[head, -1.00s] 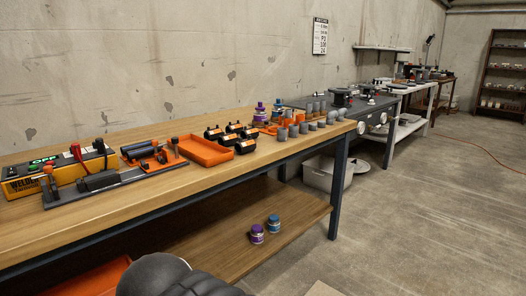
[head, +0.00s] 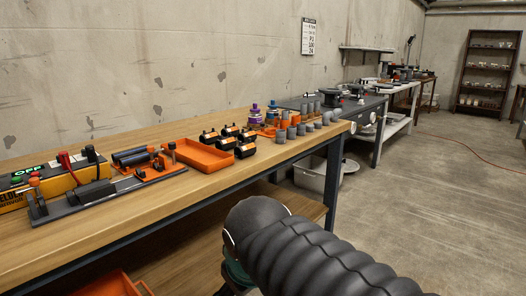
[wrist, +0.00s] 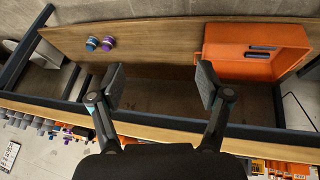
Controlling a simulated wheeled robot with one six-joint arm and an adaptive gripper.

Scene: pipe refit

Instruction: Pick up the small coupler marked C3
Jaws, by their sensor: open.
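Several black couplers (head: 226,139) with small pale and orange labels stand on the wooden workbench (head: 200,190) in the head view. Their marks are too small to read, so I cannot tell which one is C3. Several grey cylindrical fittings (head: 291,132) stand to their right. My gripper (wrist: 160,84) is open and empty in the wrist view, its two fingers wide apart. It is over the bench's front edge and lower shelf (wrist: 150,36), apart from the couplers.
An orange tray (head: 197,158) is left of the couplers, beside a welding unit (head: 50,185) and clamp rig. An orange bin (wrist: 255,50) holding dark bars and two jars (wrist: 100,44) sit on the lower shelf. The floor at right is open.

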